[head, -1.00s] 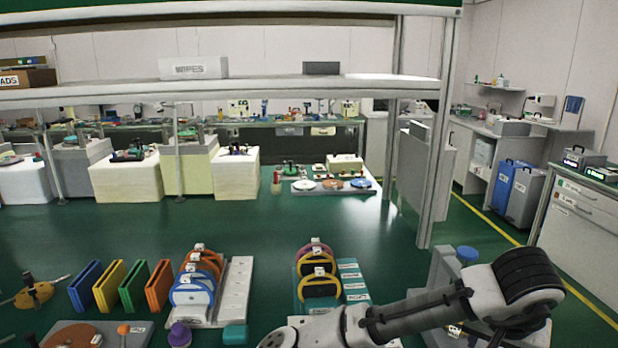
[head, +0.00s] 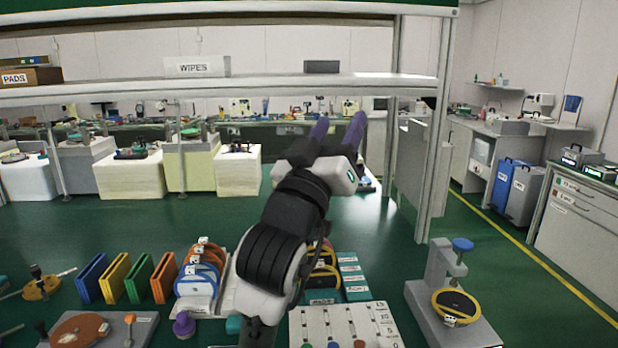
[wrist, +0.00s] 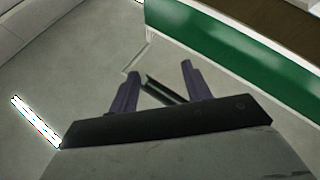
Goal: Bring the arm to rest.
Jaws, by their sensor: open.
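My gripper (head: 337,130) is raised above the middle of the bench in the head view, its two purple fingers pointing up and away. The fingers are spread and nothing shows between them. In the wrist view my gripper (wrist: 157,82) also shows open and empty, with the ceiling and a green-edged beam (wrist: 225,45) beyond it. My arm stands folded upward and hides part of the rack of yellow-rimmed discs (head: 322,278) behind it.
A shelf (head: 220,88) with a WIPES box (head: 197,67) crosses above the bench. Colored plates (head: 137,278) stand at left. A grey stand (head: 452,300) with a blue knob and yellow-rimmed disc is at right. A white labelled board (head: 345,325) lies in front.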

